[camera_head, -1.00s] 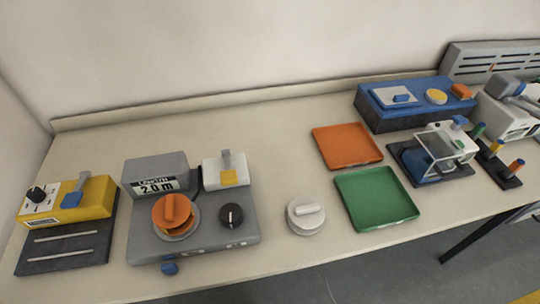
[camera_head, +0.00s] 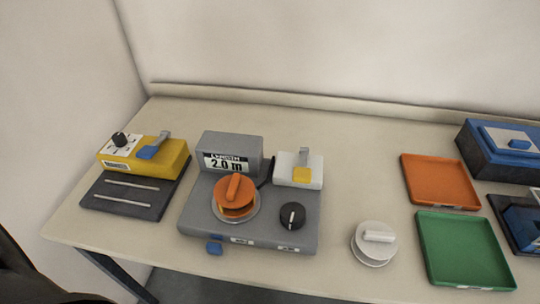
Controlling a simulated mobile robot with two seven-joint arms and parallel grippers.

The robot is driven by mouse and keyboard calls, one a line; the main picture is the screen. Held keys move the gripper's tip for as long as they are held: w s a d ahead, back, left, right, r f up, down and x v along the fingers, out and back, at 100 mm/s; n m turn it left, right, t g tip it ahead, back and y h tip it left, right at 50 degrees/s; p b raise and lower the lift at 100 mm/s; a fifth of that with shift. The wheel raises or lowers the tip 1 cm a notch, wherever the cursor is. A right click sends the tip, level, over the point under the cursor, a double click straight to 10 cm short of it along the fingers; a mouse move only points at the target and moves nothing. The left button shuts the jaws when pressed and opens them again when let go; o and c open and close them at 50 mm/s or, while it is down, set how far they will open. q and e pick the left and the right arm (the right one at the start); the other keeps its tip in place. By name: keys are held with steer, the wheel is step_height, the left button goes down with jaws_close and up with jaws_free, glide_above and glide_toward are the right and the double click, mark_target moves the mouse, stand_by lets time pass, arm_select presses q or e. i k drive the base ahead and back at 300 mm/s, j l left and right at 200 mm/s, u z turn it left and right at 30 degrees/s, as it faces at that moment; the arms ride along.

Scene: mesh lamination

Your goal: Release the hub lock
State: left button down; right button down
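A grey winding machine (camera_head: 255,230) stands on the table with a display reading 2.0 m (camera_head: 228,163). An orange hub (camera_head: 235,195) with a raised grip bar sits on a round silver plate on it. A blue tab (camera_head: 215,249) sticks out at the machine's front edge, below the hub. A black knob (camera_head: 292,215) with a white mark is right of the hub. A white block with a yellow part and grey lever (camera_head: 301,170) is at its back right. Neither gripper is in view; a dark shape at the lower left edge may be part of me.
A yellow device with a blue-tipped lever (camera_head: 145,155) stands left on a dark base. A white round spool (camera_head: 375,242) lies right of the machine. Orange (camera_head: 438,181) and green (camera_head: 465,250) trays and a blue box (camera_head: 497,148) are further right. Bare table lies behind the machine.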

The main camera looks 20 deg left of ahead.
mark_target(213, 248)
steer(key=u, duration=1.5)
